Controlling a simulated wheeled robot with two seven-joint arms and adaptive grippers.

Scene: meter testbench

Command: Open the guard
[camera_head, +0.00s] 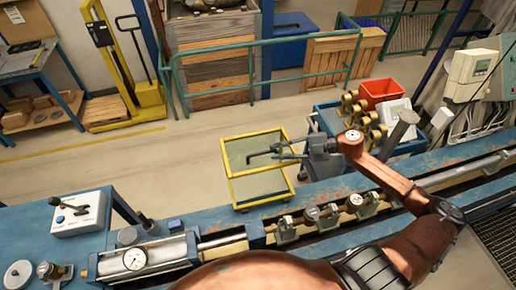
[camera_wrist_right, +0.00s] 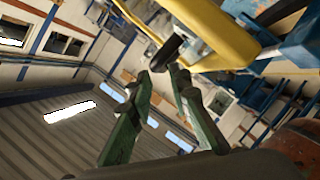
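The guard (camera_head: 232,182) is a yellow-framed clear panel standing near the middle of the head view, behind the bench rail. A dark bent handle (camera_head: 258,154) shows across its upper part. My right gripper (camera_head: 286,151) reaches in from the right at the guard's upper right. In the right wrist view its green fingers (camera_wrist_right: 162,76) are apart. The black handle end (camera_wrist_right: 165,54) lies at or just beyond the fingertips, below the yellow frame (camera_wrist_right: 215,28). I cannot tell whether the fingers touch it. My left gripper is not in view.
The blue bench rail (camera_head: 190,223) carries several brass meters (camera_head: 324,214) and a gauge cylinder (camera_head: 135,259). A red bin (camera_head: 381,91) and brass parts sit on a cart at the right. A control box (camera_head: 80,213) stands at left. The floor behind the guard is clear.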

